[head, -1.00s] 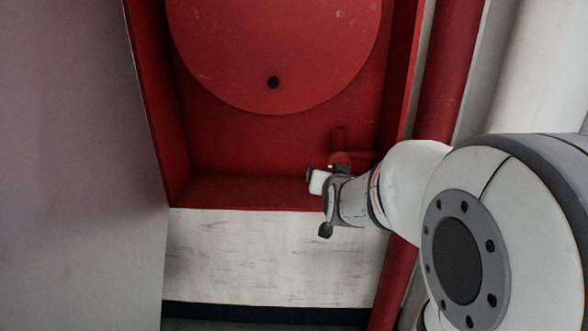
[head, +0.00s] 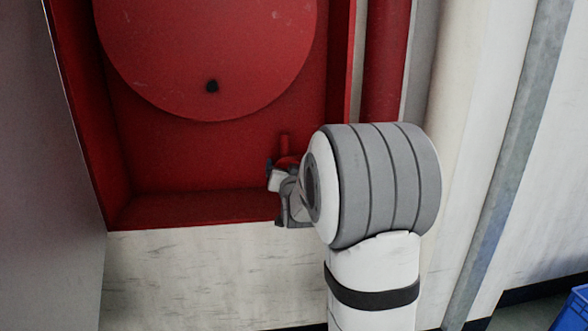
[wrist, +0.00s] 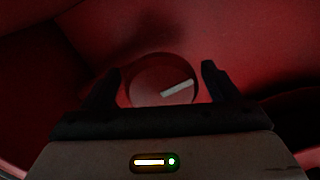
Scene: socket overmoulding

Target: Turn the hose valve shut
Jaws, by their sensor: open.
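The hose valve shows in the wrist view as a round red knob (wrist: 150,86) with a pale bar slanting up to the right across its face. In the head view a red valve part (head: 285,150) stands at the lower right inside the red cabinet, partly hidden by my arm. My gripper (head: 276,193) is at the cabinet's lower right, beside the valve. In the wrist view my gripper (wrist: 162,74) is open, one dark finger on each side of the knob. The fingers look apart from the knob, but its depth between them is hard to judge.
A large red disc (head: 205,50) with a dark hub fills the upper cabinet. A red pipe (head: 386,60) stands right of the cabinet. A grey panel (head: 45,200) stands left; a blue crate (head: 574,312) is at lower right.

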